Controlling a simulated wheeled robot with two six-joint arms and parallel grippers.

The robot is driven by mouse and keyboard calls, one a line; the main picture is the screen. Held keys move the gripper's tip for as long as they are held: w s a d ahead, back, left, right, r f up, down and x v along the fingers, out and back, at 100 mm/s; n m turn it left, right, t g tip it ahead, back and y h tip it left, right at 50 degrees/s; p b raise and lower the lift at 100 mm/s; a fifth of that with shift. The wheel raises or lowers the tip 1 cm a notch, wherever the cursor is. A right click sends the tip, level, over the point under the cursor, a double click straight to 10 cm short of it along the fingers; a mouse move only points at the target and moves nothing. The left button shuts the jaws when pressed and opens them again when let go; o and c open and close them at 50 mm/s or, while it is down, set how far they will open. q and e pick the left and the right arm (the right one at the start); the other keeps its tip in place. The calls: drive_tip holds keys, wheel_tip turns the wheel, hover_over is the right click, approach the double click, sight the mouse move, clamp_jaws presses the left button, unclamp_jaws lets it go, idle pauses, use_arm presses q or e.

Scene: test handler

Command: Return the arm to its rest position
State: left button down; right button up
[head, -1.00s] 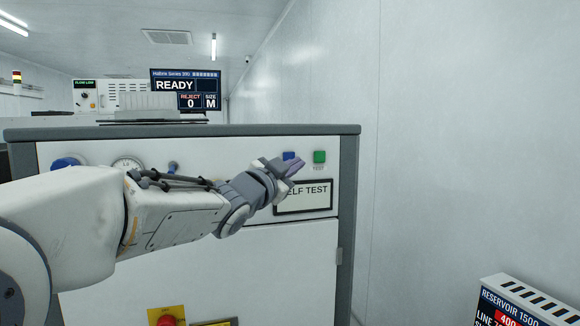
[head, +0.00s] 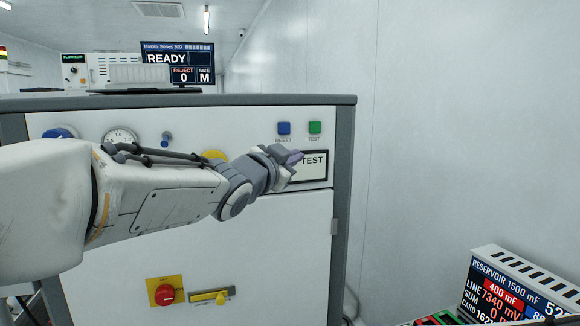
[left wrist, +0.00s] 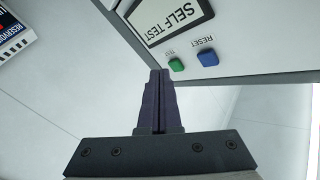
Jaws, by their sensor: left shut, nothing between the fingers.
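My left arm comes in from the left across the front panel of the test handler (head: 200,240). My left gripper (head: 297,157) is shut and empty, in front of the small display, hiding the first part of its "SELF TEST" text (head: 314,166). The blue RESET button (head: 284,128) and green TEST button (head: 315,127) are just above the gripper and fully visible. In the left wrist view the shut fingers (left wrist: 157,75) point toward the panel, with the green button (left wrist: 177,64) and blue button (left wrist: 208,57) near their tips. My right gripper is not in view.
A red knob on a yellow plate (head: 165,294) and a yellow lever (head: 213,298) are low on the panel. A reservoir unit (head: 520,285) stands at lower right. The screen above (head: 177,65) reads READY. A white wall bounds the right side.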

use_arm(q)
drive_tip(key=s+f+n+g+y, duration=0.2)
drive_tip(key=s+f+g, duration=0.2)
drive_tip(key=s+f, duration=0.5)
drive_tip(key=s+f+n+g+y, duration=0.15)
drive_tip(key=s+f+g, duration=0.3)
drive_tip(key=f, duration=0.75)
drive_tip(key=s+a+f+g+y, duration=0.1)
drive_tip(key=s+f+g, duration=0.1)
drive_tip(key=s+f, duration=0.2)
drive_tip(key=s+a+f+g+y, duration=0.1)
drive_tip(key=s+a+f+g, duration=0.1)
drive_tip(key=s, duration=0.9)
drive_tip(key=s+a+f+g+y, duration=0.1)
drive_tip(key=s+f+g, duration=0.3)
drive_tip(key=s+f, duration=0.2)
drive_tip(key=shift+s+a+f+n, duration=0.3)
drive_tip(key=shift+s+f+n, duration=0.05)
drive_tip(key=shift+s, duration=0.75)
